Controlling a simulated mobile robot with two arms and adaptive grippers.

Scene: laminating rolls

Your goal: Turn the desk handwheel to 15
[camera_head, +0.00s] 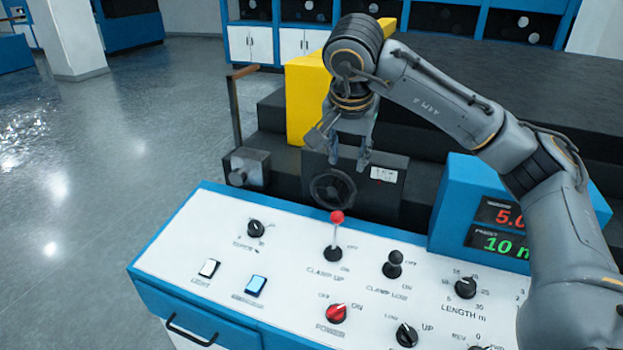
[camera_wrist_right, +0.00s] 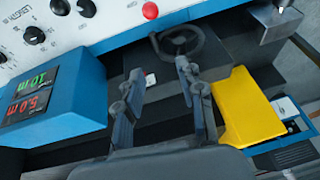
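The dark desk handwheel (camera_head: 333,189) stands on the front of a dark box behind the white control panel. It also shows in the right wrist view (camera_wrist_right: 180,42), with its rim and hub visible. A small white plate (camera_head: 383,174) sits to the right of the wheel; its marks are too small to read. My right gripper (camera_head: 348,162) hangs fingers down just above and in front of the wheel. Its two fingers are apart with nothing between them, also in the right wrist view (camera_wrist_right: 160,72). I cannot tell whether they touch the rim. My left gripper is out of view.
The white panel (camera_head: 225,235) carries knobs, buttons and a red-tipped lever (camera_head: 336,217) just in front of the wheel. A blue display box (camera_head: 452,195) with red and green digits stands to the right. A yellow block (camera_head: 305,95) rises behind. Open floor lies left.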

